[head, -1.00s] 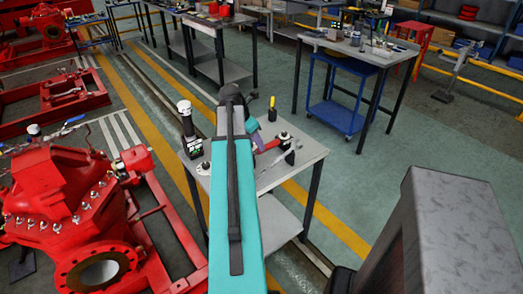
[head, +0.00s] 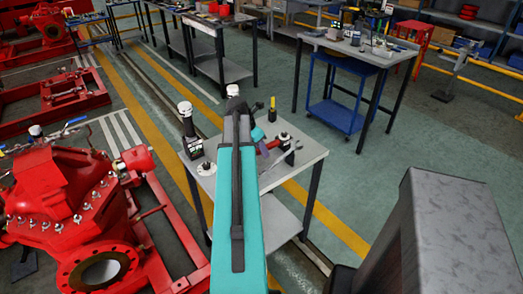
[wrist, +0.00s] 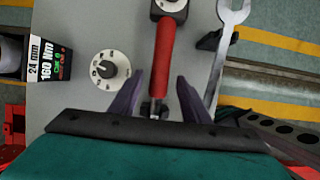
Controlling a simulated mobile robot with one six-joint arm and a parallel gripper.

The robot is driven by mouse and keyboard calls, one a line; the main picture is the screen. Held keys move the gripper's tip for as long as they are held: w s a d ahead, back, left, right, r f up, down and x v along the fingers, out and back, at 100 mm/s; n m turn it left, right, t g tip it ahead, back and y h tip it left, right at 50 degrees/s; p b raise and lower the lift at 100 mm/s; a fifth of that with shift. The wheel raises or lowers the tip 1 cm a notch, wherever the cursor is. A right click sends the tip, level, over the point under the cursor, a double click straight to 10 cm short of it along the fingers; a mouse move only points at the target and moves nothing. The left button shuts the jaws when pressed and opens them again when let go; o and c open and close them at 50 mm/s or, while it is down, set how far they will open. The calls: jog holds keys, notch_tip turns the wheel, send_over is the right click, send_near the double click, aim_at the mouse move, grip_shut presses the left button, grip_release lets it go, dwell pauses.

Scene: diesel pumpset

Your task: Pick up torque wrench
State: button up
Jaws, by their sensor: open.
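The torque wrench appears to be the tool with the red handle (wrist: 165,60) and dark head (wrist: 170,8) in the wrist view. It lies on the grey table, handle pointing toward my gripper. My gripper (wrist: 160,78) is open, with one purple finger on each side of the handle. I see a gap on both sides, and I cannot tell the height left over the table. In the head view the tool's red and black end (head: 283,138) shows right of my teal arm, which hides most of my gripper.
A silver spanner (wrist: 228,45) lies close to my right finger. A white dial (wrist: 110,70) sits left of my gripper, and a black box marked 160 Nm (wrist: 50,60) stands farther left. A red pump (head: 65,195) stands left of the table (head: 300,165).

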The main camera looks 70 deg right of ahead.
jog(key=shift+s+d+f, duration=0.1)
jog(key=shift+d+f, duration=0.05)
jog(key=shift+f, duration=0.25)
jog(key=shift+r, duration=0.1)
grip_shut()
